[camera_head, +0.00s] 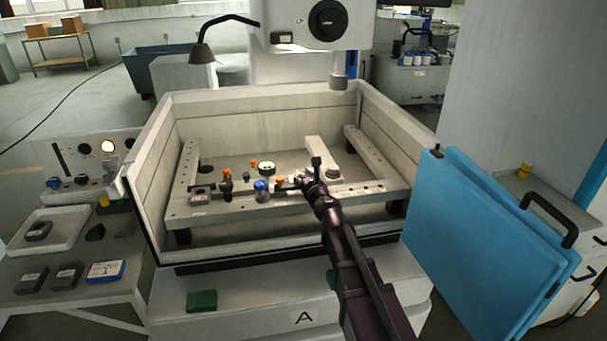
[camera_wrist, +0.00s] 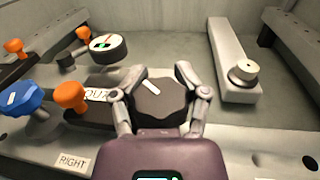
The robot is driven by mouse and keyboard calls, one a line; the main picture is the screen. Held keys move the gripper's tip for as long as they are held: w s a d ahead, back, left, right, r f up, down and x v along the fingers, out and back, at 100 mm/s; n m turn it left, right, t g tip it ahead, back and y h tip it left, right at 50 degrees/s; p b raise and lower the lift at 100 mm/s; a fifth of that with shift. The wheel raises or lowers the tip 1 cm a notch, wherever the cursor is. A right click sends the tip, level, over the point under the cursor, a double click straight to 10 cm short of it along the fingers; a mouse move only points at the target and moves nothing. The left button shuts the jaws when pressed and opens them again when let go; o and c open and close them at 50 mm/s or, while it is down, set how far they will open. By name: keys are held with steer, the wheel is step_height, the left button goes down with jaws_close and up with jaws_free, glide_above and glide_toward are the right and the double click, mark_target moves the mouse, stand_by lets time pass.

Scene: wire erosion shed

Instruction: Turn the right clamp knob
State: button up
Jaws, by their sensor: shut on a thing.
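My gripper (camera_wrist: 160,92) is shut on a dark lobed knob (camera_wrist: 160,103) with a white pointer line on its top. One finger is on each side of it. The pointer slants from upper left to lower right. A label reading RIGHT (camera_wrist: 73,162) is on the front rail, lower left of the held knob. A blue knob (camera_wrist: 22,97) and an orange knob (camera_wrist: 70,96) stand to its left. In the head view my gripper (camera_head: 304,180) reaches the front rail and mostly hides the held knob. The blue knob (camera_head: 262,185) shows left of it.
A round dial (camera_wrist: 108,47) stands behind the orange knob. A pale bar with a round metal knob (camera_wrist: 244,71) lies at the right. Tank walls (camera_head: 150,150) enclose the frame. Blue panels (camera_head: 470,230) lean at the right. A side table (camera_head: 70,300) stands at the left.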

steer(key=m+h, duration=0.1)
steer(key=h, duration=0.1)
steer(key=m+t+h, duration=0.1)
steer(key=m+h, duration=0.2)
steer(key=h, duration=0.1)
steer(key=shift+d+t+h, duration=0.3)
steer(key=shift+h, duration=0.1)
steer(key=shift+d+m+g+h, duration=0.2)
steer(key=shift+m+h, duration=0.85)
steer(key=shift+h, duration=0.4)
steer(key=shift+d+m+g+h, duration=0.2)
steer(key=shift+m+h, duration=0.85)
steer(key=shift+h, duration=0.4)
steer(key=o, duration=0.9)
steer(key=shift+s, duration=0.1)
steer(key=v, duration=1.2)
